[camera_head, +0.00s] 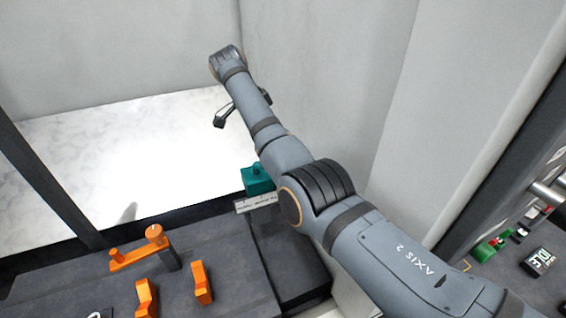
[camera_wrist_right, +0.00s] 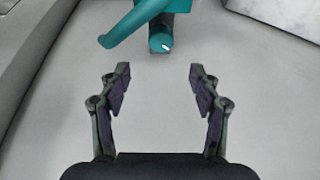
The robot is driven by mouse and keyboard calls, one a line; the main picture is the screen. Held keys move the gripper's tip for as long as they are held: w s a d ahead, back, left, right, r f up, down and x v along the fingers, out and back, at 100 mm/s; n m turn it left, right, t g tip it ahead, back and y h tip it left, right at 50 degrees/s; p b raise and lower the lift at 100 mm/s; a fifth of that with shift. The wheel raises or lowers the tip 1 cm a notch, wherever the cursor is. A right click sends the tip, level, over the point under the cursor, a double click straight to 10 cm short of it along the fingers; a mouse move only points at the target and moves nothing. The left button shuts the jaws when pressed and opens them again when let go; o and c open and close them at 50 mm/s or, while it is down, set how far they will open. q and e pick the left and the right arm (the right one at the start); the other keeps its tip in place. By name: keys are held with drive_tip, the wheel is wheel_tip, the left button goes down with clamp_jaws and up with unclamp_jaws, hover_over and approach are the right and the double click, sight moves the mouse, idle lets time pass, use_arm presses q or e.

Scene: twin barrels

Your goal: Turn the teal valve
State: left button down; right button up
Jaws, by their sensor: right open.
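The teal valve (camera_wrist_right: 163,40) shows at the top of the right wrist view, with a curved lever handle (camera_wrist_right: 125,28) reaching down to the left. Its upper part is cut off by the frame edge. My right gripper (camera_wrist_right: 160,88) is open and empty below it, apart from the handle. In the head view a teal block-like part (camera_head: 256,180) shows beside my right arm; the rest is hidden behind the arm. My left gripper is not in view.
An orange lever valve (camera_head: 140,248) and orange upright pieces (camera_head: 202,284) stand on the dark bench at lower left. A white scale label (camera_head: 257,203) sits below the teal part. A dark post (camera_head: 48,188) stands left. A panel with a green part (camera_head: 488,250) is at right.

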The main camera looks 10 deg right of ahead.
drive_tip(key=p+x, duration=0.3)
drive_tip(key=x, duration=0.7)
drive_tip(key=shift+d+f, duration=0.1)
drive_tip(key=shift+f, duration=0.15)
drive_tip(key=shift+w, duration=0.1)
drive_tip(key=c, duration=1.1)
drive_tip(key=shift+c, duration=0.2)
